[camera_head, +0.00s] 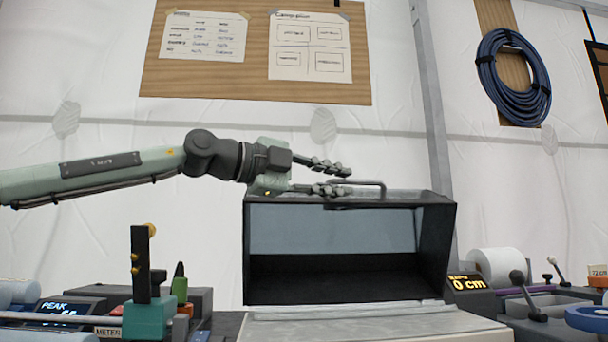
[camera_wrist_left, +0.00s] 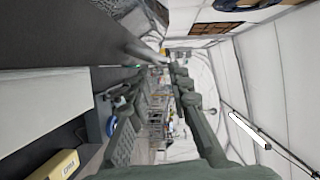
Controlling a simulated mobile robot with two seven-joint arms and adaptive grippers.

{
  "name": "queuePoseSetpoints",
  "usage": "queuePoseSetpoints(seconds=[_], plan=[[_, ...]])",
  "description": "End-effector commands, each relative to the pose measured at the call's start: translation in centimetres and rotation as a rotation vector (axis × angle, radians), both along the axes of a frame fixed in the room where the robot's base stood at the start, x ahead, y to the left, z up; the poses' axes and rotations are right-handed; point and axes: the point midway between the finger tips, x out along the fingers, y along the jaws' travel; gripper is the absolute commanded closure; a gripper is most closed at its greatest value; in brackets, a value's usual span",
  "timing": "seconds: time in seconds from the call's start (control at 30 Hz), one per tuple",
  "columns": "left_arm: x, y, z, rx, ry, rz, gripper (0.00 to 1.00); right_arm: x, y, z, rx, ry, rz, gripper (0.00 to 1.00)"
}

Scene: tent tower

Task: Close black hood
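The black hood (camera_head: 436,245) stands on the bench in the middle of the head view. Its front is open and shows a pale back panel and a dark inside. A grey bar handle (camera_head: 360,183) sits on top of it. My left gripper (camera_head: 346,180) reaches in from the left just above the hood's top. Its two fingers are spread, with their tips close to the handle's left end; I cannot tell whether they touch it. In the left wrist view the gripper (camera_wrist_left: 158,112) also shows open fingers, with no object clearly held. My right gripper is not in view.
A teal-based post (camera_head: 146,290) and dark devices stand left of the hood. A pale panel (camera_head: 370,325) lies in front.

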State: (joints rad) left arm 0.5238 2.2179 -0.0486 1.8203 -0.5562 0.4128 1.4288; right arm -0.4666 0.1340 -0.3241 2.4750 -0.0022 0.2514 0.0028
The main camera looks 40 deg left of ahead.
Motion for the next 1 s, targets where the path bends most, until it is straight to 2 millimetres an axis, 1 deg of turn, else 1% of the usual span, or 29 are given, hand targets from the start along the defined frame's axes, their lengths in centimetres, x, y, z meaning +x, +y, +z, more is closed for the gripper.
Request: queuePoseSetpoints(seconds=[0.03,0.2,0.3,0.43,0.6,1.0], plan=[[-1.2,0.3,0.4,-0.001,-0.006,0.001,0.81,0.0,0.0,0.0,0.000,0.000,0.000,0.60],[-4.3,1.3,0.5,0.002,-0.006,0.001,0.81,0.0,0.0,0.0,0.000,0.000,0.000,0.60],[-5.9,1.8,0.6,0.000,-0.005,0.001,0.81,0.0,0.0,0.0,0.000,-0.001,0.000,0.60],[-7.3,2.2,0.6,0.000,-0.002,0.000,0.81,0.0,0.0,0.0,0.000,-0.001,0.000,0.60],[-8.0,2.4,0.6,0.001,-0.001,0.000,0.81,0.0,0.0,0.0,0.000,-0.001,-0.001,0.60],[-8.0,2.4,0.6,0.000,0.000,0.000,0.81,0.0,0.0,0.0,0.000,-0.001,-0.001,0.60]])
